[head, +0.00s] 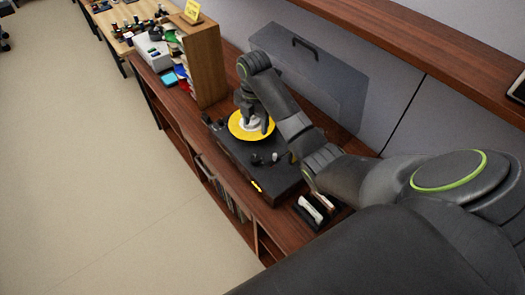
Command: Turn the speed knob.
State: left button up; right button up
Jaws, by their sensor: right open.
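A black turntable (273,182) sits on the wooden cabinet top, with a yellow record (236,129) on it that has a pale centre. Two small knobs, one dark (256,159) and one lighter (275,157), stand on the deck in front of the record. I cannot tell which one is the speed knob. My right gripper (255,123) points down over the record, open, its fingers apart and away from the knobs. It hides part of the record, and I cannot tell whether it touches it. My left gripper is out of view.
A shelf (430,50) runs above. The floor (90,170) is clear.

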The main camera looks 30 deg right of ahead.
notch_tip(320, 180, down, 3)
jog(key=a+b, duration=0.1)
jog(key=b, duration=0.6)
send_near(255, 158)
jog(key=shift+s, duration=0.15)
notch_tip(255, 158, down, 7)
jog(key=shift+f+p, duration=0.1)
jog(key=shift+p, duration=0.8)
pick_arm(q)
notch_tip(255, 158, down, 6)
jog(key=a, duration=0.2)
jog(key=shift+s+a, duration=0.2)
pick_arm(e)
jog(key=shift+f, duration=0.85)
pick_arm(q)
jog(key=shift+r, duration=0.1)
pick_arm(e)
jog(key=c, duration=1)
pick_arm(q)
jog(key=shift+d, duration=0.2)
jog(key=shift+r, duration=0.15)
